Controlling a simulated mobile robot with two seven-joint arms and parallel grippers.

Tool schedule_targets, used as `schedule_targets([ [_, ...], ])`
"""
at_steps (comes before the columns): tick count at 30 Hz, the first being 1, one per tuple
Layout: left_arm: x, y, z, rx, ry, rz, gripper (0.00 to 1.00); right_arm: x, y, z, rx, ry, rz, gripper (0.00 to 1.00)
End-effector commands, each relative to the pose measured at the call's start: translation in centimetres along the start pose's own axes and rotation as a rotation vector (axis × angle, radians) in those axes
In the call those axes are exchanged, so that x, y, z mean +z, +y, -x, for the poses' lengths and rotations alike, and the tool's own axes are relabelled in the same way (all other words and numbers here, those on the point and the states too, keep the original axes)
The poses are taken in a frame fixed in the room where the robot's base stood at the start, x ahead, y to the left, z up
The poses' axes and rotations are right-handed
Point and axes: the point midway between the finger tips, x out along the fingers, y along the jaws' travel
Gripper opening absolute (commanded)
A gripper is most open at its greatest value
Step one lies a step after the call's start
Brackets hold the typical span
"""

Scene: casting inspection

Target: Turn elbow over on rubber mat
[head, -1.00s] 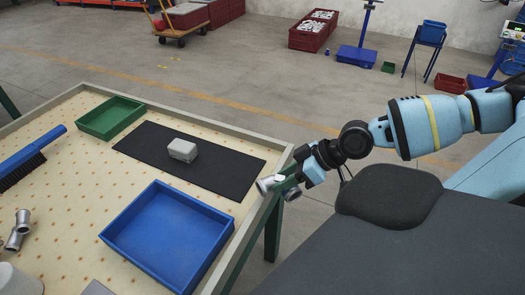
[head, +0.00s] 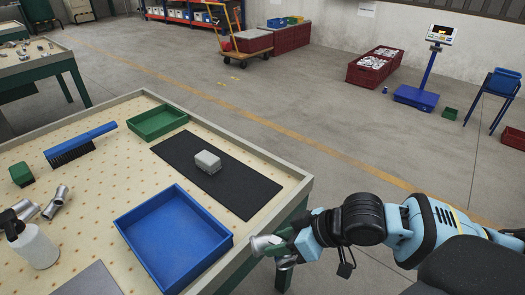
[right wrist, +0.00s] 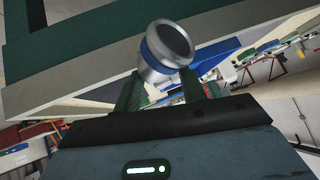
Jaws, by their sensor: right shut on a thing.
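My right gripper (head: 279,245) is shut on a silver metal elbow (head: 262,244) by the right edge of the table, to the right of the blue tray. In the right wrist view the elbow (right wrist: 167,50) sits between the green fingers with its round open end showing and a blue band inside or behind the rim. The black rubber mat (head: 238,192) lies flat on the table, beyond the gripper and apart from it. A grey block-like casting (head: 207,162) rests on the mat. My left gripper is not in view.
A blue tray (head: 222,241) and a green tray (head: 180,121) flank the mat. A blue brush (head: 85,140), other metal fittings (head: 56,201) and a white spray bottle (head: 36,248) lie or stand at left. The mat's near right part is bare.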

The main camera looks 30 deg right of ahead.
Motion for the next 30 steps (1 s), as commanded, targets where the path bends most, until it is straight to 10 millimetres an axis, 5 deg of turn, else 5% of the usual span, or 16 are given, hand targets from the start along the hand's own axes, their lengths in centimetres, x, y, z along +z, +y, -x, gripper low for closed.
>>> schedule_targets([
  [12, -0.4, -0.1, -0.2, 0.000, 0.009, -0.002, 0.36, -7.2, 0.0, 1.9, 0.372, 0.136, -0.383, 0.00],
  [30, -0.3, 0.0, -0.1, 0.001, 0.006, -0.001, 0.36, -8.4, 0.4, 4.0, 0.556, 0.184, -0.554, 0.00],
])
